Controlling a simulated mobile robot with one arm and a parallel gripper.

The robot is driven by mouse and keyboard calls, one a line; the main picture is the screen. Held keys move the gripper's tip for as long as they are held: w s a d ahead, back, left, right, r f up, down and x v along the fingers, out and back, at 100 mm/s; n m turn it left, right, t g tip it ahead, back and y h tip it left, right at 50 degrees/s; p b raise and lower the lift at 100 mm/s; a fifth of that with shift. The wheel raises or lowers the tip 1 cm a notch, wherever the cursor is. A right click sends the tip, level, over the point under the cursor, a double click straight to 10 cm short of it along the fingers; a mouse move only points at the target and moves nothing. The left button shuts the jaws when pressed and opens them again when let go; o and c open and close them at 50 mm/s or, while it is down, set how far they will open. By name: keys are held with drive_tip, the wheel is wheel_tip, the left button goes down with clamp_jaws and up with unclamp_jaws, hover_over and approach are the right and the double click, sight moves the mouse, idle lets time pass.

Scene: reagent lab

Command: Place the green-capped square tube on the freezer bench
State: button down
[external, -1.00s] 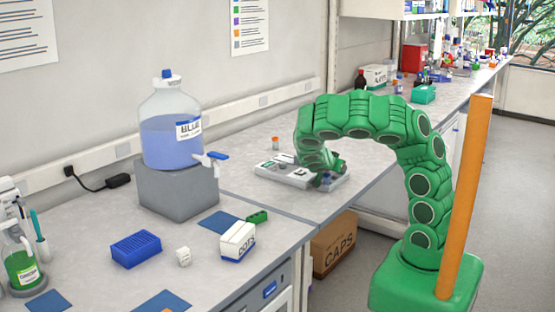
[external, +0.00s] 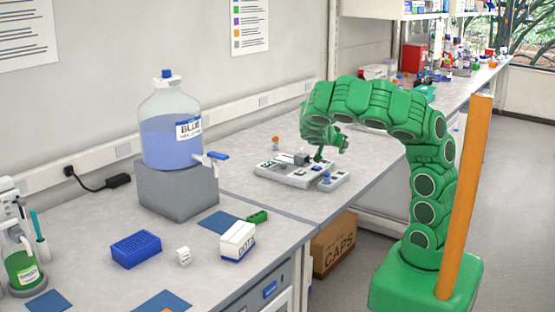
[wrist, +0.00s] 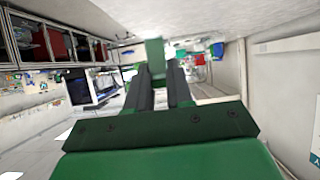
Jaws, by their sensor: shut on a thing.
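My gripper (external: 323,142) hangs above the right part of a pale grey tray on the far bench (external: 250,145). In the wrist view my gripper (wrist: 163,80) has its two dark jaws close together, shut on a green piece (wrist: 155,55). The green piece looks like the cap of the green-capped square tube. The rest of the tube is hidden, and in the external view I cannot make it out clearly. No label shows which bench is the freezer bench.
The pale grey tray (external: 284,177) holds small dark and blue items. A small orange-capped vial (external: 276,143) stands behind it. The near bench has a large blue-liquid bottle (external: 170,130), a blue rack (external: 136,249), a white box (external: 238,240) and blue mats (external: 218,222).

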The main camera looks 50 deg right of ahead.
drive_tip(key=shift+w+r, duration=0.1)
